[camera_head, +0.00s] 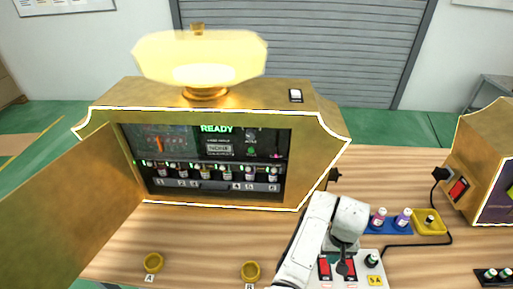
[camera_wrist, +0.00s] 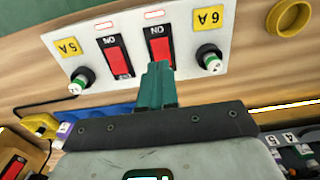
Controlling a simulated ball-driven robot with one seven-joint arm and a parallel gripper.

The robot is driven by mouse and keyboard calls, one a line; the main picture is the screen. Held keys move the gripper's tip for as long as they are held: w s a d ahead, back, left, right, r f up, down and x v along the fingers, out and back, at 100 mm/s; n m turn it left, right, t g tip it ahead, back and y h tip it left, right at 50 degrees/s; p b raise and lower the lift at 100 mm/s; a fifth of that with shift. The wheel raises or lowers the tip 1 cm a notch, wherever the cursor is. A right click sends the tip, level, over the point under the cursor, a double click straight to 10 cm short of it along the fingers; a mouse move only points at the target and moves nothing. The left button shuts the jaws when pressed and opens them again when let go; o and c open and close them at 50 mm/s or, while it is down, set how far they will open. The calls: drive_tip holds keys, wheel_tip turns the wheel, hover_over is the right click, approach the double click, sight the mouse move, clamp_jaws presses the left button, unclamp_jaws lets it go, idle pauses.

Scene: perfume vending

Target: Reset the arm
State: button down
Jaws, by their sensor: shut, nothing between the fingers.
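My arm (camera_head: 310,245) reaches over the front of the table at the lower right of the head view. My gripper (camera_wrist: 155,72) has its teal fingers together and empty. The fingertips are over or beside the lower edge of the right red switch (camera_wrist: 160,50); I cannot tell whether they touch it. The switch belongs to a white panel (camera_wrist: 135,38) with a second red switch (camera_wrist: 116,60), two round green-and-black parts and yellow labels 5A (camera_wrist: 68,46) and 6A (camera_wrist: 208,21). In the head view my arm partly hides this panel (camera_head: 345,282).
A gold vending machine (camera_head: 320,145) reads READY, with small bottles inside; its door (camera_head: 70,215) stands open at left. Yellow rings A (camera_head: 153,262) and B (camera_head: 251,271) lie in front. A blue tray (camera_head: 386,226) with small bottles and a cable lie to my arm's right.

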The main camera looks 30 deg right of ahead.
drive_tip(key=s+d+r+n+t+h+b, duration=0.1)
drive_tip(key=d+r+h, duration=0.1)
drive_tip(key=d+r, duration=0.3)
drive_tip(key=s+d+r+t+h+b, duration=0.1)
drive_tip(key=d+r+h+b, duration=0.2)
drive_tip(key=d, duration=0.4)
drive_tip(key=s+a+f+n+y, duration=0.2)
drive_tip(key=s+a+f, duration=0.2)
drive_tip(key=a, duration=0.7)
drive_tip(key=s+a+f+n+g+y+b, duration=0.1)
drive_tip(key=s+a+f, duration=0.4)
drive_tip(key=a, duration=0.7)
drive_tip(key=s+n+y, duration=0.1)
drive_tip(key=s+n, duration=0.1)
drive_tip(key=shift+s+a+y, duration=0.25)
drive_tip(key=shift+s+y, duration=0.15)
